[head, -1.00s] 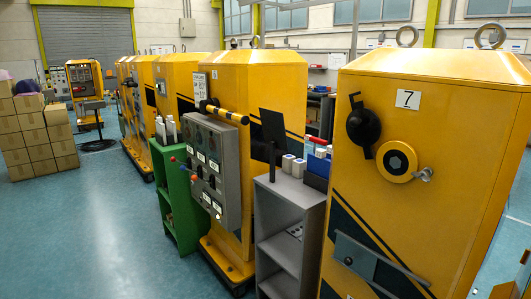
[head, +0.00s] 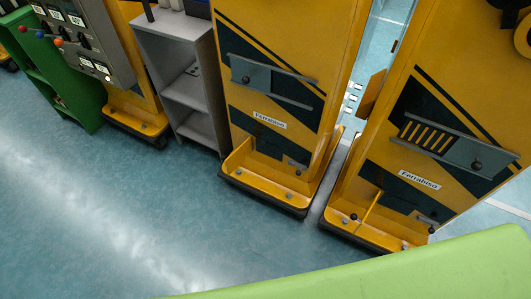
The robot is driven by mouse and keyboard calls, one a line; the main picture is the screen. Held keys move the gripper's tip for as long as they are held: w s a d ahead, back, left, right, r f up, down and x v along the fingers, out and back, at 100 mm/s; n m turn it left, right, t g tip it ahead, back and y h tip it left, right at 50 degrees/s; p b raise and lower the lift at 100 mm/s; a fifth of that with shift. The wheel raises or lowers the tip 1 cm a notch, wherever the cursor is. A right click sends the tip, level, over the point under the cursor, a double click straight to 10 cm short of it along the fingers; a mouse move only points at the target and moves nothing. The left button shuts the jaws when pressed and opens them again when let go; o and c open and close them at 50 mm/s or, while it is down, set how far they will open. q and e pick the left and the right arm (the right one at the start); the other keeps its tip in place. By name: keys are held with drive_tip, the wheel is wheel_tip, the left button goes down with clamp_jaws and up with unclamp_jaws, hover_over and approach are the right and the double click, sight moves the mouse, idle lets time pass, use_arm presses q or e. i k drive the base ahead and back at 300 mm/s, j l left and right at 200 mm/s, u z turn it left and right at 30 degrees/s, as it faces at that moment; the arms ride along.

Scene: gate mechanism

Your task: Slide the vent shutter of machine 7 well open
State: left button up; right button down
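The yellow machine (head: 285,28) right of the grey shelf stands where machine 7 stood in the earlier view. Its number plate is out of the picture now. Low on its front, a slightly tilted rail holds the grey vent shutter (head: 268,80), with a dark round knob (head: 245,80) near its left end. No vent slots show beside this shutter. Neither of my grippers is in view.
A second yellow machine (head: 400,150) stands to the right, its shutter (head: 470,155) at the right and slots uncovered. A grey shelf (head: 168,40) and green cabinet (head: 70,85) stand left. Blue floor is clear in front. A light green surface (head: 420,270) crosses the lower right.

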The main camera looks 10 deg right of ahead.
sight(260, 77)
drive_tip(key=i+j+z, duration=0.15)
drive_tip(key=j+z, duration=0.15)
drive_tip(key=z, duration=0.2)
drive_tip(key=i+j+z, duration=0.15)
drive_tip(key=j+z, duration=0.55)
drive_tip(key=z, duration=0.25)
drive_tip(key=j+z, duration=0.5)
drive_tip(key=k+j, duration=0.1)
drive_tip(key=j, duration=0.4)
drive_tip(key=j+z, duration=0.1)
drive_tip(key=j, duration=0.35)
drive_tip(key=k+j+z, duration=0.1)
drive_tip(key=j, duration=0.35)
drive_tip(key=k+j, duration=0.15)
drive_tip(key=j, duration=0.35)
drive_tip(key=k+j+z, duration=0.1)
drive_tip(key=j, duration=0.35)
